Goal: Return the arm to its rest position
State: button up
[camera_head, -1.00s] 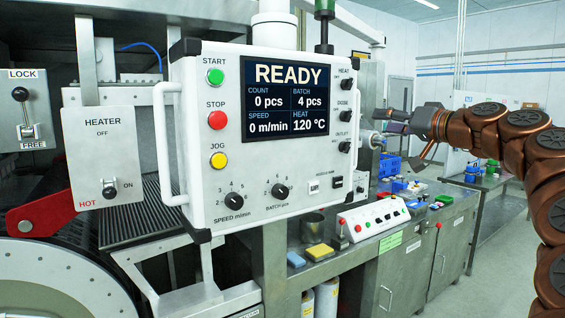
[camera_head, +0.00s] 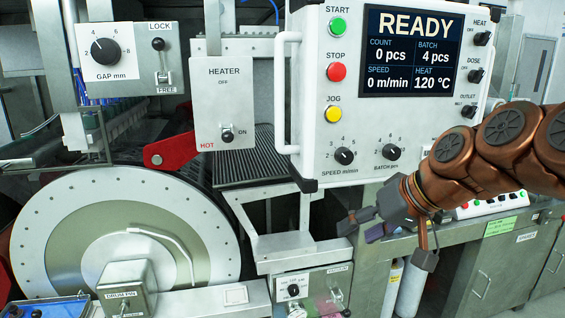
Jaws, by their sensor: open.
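My gripper (camera_head: 362,224) is at the end of my copper-brown arm, which reaches in from the right edge. Its grey fingers point left and are apart, with nothing seen between them. It is in front of the lower right part of the machine, below the white control panel (camera_head: 312,110). The panel's screen (camera_head: 409,52) reads READY, 0 pcs, batch 4 pcs, 0 m/min and 120 °C. My arm covers the panel's lower right corner and part of the bench behind it.
A large round drum (camera_head: 60,215) stands at the lower left. A heater box (camera_head: 223,103) with a switch and a gap-knob plate (camera_head: 108,52) are above it. A red lever (camera_head: 172,151) sticks out by the drum. White bottles (camera_head: 411,291) stand below my gripper.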

jog(key=s+d+f+g+h, duration=0.2)
jog(key=s+f+g+h, duration=0.1)
jog(key=s+f, duration=0.8)
jog(key=s+d+f+m+g+h, duration=0.1)
jog(key=s+f+g, duration=0.3)
jog(key=s+f, duration=0.6)
jog(key=s+d+h, duration=0.1)
jog(key=s, duration=0.4)
jog(key=shift+f+h, duration=0.4)
